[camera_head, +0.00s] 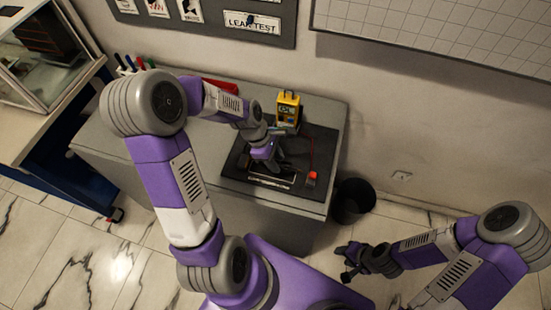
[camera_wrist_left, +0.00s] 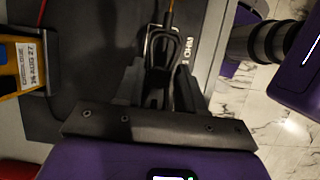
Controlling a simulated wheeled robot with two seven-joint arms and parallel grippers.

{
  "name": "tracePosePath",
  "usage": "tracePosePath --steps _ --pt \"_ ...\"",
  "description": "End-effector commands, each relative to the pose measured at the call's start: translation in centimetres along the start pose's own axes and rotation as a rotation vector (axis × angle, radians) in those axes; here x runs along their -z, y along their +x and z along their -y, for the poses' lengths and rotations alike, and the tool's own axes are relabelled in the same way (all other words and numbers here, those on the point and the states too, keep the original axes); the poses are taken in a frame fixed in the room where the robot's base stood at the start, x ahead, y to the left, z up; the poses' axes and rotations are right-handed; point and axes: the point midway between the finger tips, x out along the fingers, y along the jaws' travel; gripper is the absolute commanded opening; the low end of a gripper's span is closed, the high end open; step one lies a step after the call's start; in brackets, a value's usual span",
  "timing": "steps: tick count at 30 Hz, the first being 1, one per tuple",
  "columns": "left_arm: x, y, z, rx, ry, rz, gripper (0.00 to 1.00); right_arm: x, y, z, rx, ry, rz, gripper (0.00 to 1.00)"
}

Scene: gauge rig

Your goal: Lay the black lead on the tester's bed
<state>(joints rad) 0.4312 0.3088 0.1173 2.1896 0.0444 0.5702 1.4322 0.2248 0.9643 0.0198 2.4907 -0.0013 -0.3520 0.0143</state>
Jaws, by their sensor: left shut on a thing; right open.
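The yellow tester (camera_head: 288,108) stands on a black mat (camera_head: 235,160) at the right end of the grey bench. Its labelled side shows at the left of the left wrist view (camera_wrist_left: 30,65). My left gripper (camera_head: 270,168) is low over the mat, in front of the tester. It is shut on the black lead (camera_wrist_left: 165,42), a dark looped piece with an orange bit at its far end. A pale-edged strip (camera_head: 272,180) lies under the gripper, partly hidden; I cannot tell whether the lead touches it. My right gripper (camera_head: 352,262) is open and empty, off the bench.
A red block (camera_head: 312,178) sits on the mat's right side, with a thin red lead behind it. A black bin (camera_head: 353,200) stands on the floor right of the bench. Pens and a red tray (camera_head: 220,86) are at the back. The bench's left part is clear.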

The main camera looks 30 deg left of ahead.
Motion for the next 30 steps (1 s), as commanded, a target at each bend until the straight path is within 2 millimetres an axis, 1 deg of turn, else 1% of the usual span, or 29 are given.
tracePosePath --steps 5,30 --pt "0.1 0.2 0.0 0.0 0.0 0.0 0.08 0.0 0.1 -0.1 0.0 0.0 0.0 0.43" --pt "1.0 2.5 0.0 0.0 0.001 0.0 0.08 0.1 1.7 -0.6 0.0 0.0 0.0 0.43"
